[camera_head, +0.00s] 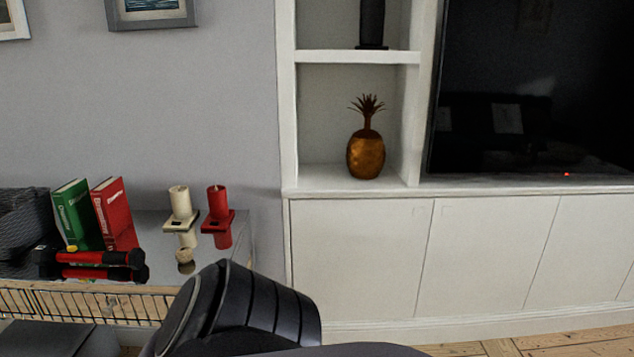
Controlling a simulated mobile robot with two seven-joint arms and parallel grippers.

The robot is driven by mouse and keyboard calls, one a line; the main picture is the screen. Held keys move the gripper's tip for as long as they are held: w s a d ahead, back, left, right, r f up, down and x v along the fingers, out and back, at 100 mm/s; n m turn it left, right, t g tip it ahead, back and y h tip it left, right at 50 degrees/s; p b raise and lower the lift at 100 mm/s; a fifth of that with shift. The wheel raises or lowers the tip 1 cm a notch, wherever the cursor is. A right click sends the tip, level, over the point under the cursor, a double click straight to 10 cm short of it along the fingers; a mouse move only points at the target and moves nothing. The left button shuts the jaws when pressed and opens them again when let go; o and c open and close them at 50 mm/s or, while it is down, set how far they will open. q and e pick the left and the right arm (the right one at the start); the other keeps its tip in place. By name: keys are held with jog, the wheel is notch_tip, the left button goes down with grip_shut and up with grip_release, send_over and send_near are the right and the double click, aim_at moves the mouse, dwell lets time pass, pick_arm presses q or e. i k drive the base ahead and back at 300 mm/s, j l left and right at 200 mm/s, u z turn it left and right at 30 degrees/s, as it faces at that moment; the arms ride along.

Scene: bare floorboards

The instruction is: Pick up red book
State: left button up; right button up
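The red book (115,213) stands upright, slightly tilted, on a glossy shelf at the left of the head view. A green book (78,215) stands close beside it on its left. A red and black dumbbell-like object (95,258) lies in front of both books and hides part of their lower edges. A dark, ribbed part of my own body fills the bottom middle. Neither of my grippers can be made out in this view.
A cream candle (179,203) and a red candle (218,204) stand on holders right of the red book. A white cabinet (360,256) stands right.

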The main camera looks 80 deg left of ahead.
aim_at(109, 198)
jog(key=u, duration=3.85)
jog(key=i+z, duration=0.1)
jog(key=z, duration=0.3)
jog(key=i+j+z, duration=0.1)
jog(key=z, duration=0.3)
jog(key=i+j+z, duration=0.1)
jog(key=z, duration=0.3)
jog(key=i+j+z, duration=0.2)
jog(key=j, duration=0.2)
jog(key=j+z, duration=0.25)
jog(key=i+j, duration=0.05)
jog(key=j, duration=0.05)
